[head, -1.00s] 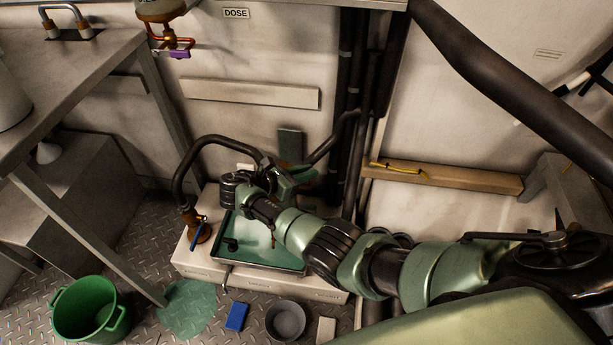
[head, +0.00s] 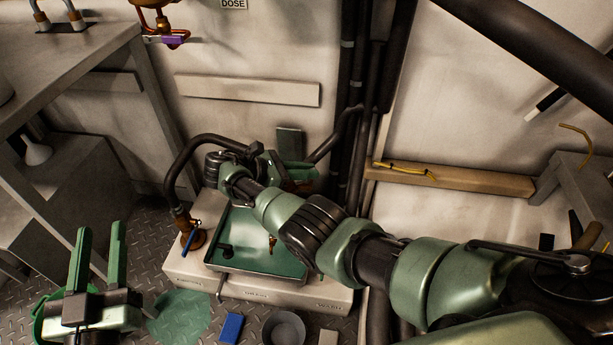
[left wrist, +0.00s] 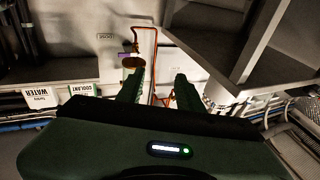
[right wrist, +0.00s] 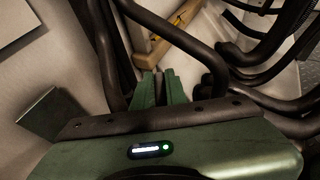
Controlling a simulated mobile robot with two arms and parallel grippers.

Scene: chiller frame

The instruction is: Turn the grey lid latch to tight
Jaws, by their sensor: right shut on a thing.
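My right gripper (right wrist: 164,86) is shut in the right wrist view, its fingers close together. What it grips is hidden between the fingers and behind the gripper body. In the head view my right gripper (head: 287,172) is low by the back wall, just above the green tray and beside the black hoses. I cannot make out the grey lid latch for certain in any view. My left gripper (head: 101,240) is open and empty at the lower left of the head view, fingers pointing up. The left wrist view also shows its two fingers (left wrist: 158,88) apart.
A green tray (head: 240,262) sits on a white box (head: 190,272) with a blue-handled valve (head: 190,237). Black hoses (head: 180,165) arch around my right gripper. A grey-green plate (head: 290,142) is on the wall. A blue block (head: 231,327) and grey bowl (head: 284,328) lie on the floor.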

